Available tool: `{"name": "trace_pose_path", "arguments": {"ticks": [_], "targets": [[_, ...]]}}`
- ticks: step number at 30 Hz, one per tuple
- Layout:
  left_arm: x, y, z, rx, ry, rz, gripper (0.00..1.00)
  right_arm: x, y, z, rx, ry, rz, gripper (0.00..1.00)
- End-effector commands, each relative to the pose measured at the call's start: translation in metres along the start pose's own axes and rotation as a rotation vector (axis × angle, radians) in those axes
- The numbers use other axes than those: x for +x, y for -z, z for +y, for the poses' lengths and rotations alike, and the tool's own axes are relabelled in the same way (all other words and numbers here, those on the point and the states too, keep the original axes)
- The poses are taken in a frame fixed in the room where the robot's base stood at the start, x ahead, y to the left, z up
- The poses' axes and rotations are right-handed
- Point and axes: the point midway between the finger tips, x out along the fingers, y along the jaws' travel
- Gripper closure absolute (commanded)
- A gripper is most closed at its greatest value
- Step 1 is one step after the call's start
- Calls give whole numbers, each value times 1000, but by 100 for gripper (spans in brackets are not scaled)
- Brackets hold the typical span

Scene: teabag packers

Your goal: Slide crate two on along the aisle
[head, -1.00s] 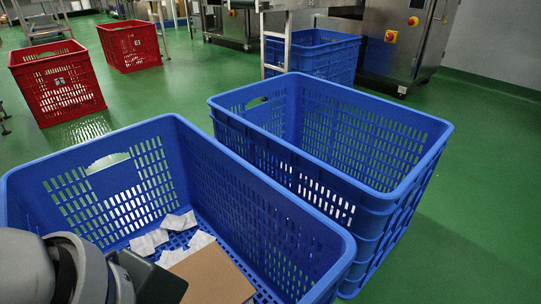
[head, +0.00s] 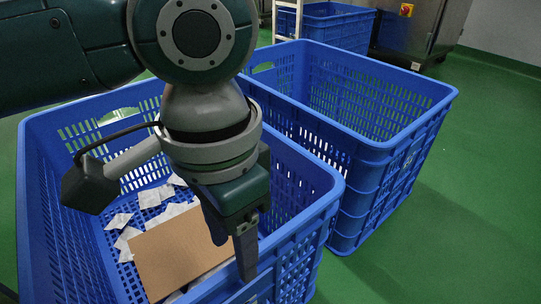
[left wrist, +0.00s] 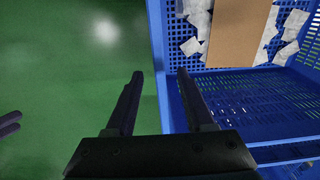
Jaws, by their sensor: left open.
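The near blue crate (head: 306,165) stands on the floor and holds a brown cardboard sheet (head: 180,250) and several white packets (head: 150,198). A second blue crate (head: 375,185) stands close behind it to the right and looks empty. I cannot tell from any label which is crate two. My left gripper (head: 232,255) points down at the near crate's front rim. In the left wrist view the open fingers (left wrist: 160,75) lie either side of the crate's rim (left wrist: 156,35); contact is unclear.
Another blue crate (head: 335,27) stands at the back beside a steel machine (head: 425,25). Green floor (head: 450,215) is clear on the right.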

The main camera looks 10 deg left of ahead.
Motion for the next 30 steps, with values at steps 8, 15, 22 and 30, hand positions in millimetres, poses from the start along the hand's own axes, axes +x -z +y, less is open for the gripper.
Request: {"name": "trace_pose_path", "arguments": {"ticks": [8, 15, 22, 30], "targets": [[22, 0, 0, 1, 0, 0, 46, 18, -5, 0, 0, 0, 1, 64], [64, 0, 0, 1, 1, 1, 46, 52, -16, -2, 0, 0, 1, 64], [97, 0, 0, 1, 1, 1, 46, 78, -25, -3, 0, 0, 1, 64], [99, 0, 0, 1, 0, 2, 46, 80, -25, -3, 1, 0, 1, 64]]}}
